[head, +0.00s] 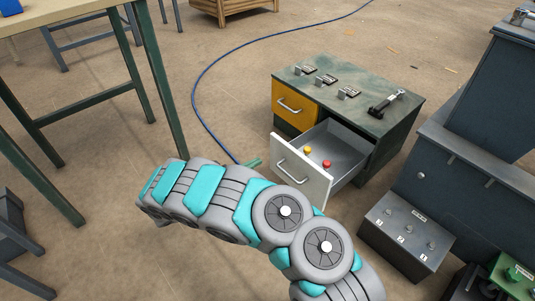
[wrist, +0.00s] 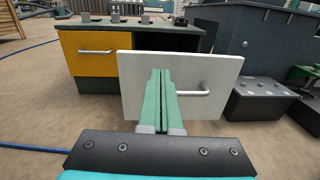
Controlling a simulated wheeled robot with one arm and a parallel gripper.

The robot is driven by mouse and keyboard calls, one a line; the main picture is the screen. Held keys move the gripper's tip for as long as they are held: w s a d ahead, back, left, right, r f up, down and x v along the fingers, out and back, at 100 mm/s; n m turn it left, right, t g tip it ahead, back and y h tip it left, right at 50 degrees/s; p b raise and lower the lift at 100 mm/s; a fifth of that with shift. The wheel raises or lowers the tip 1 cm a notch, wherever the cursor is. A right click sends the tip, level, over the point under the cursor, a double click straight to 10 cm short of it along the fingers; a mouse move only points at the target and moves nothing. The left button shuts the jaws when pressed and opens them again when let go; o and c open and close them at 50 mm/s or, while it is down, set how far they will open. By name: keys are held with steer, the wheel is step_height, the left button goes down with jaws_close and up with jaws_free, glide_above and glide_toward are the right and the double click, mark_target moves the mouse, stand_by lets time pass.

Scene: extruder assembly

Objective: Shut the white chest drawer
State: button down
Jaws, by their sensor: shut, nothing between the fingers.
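The white chest drawer (head: 302,172) is pulled out of the low green-topped chest (head: 388,128). A yellow ball (head: 307,150) and a red ball (head: 327,163) lie inside it. In the wrist view the white drawer front (wrist: 222,72) fills the middle, with its bar handle (wrist: 192,91) at the right. My gripper (wrist: 160,72) is shut and empty, its green fingers pointing at the drawer front, left of the handle. I cannot tell whether the fingertips touch it. In the head view my gripper (head: 254,163) is partly hidden behind my arm, in front of the drawer.
The yellow drawer (head: 293,106) beside it is shut. Small parts and a black-handled tool (head: 386,103) lie on the chest top. A grey box with knobs (head: 405,237) stands right of the open drawer. A blue cable (head: 198,83) crosses the floor. A green-legged table (head: 130,70) stands left.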

mark_target(283, 145)
steer(key=shift+n+t, duration=0.4)
steer(key=shift+n, duration=0.1)
steer(key=x, duration=0.3)
steer(key=f+x, duration=0.1)
steer(key=x, duration=0.3)
steer(key=w+f+x, duration=0.1)
steer(key=x, duration=0.3)
steer(key=shift+w+a+f+b, duration=0.1)
steer(key=shift+w+a+b, duration=0.15)
steer(key=shift+b, duration=0.1)
steer(key=shift+d, duration=0.1)
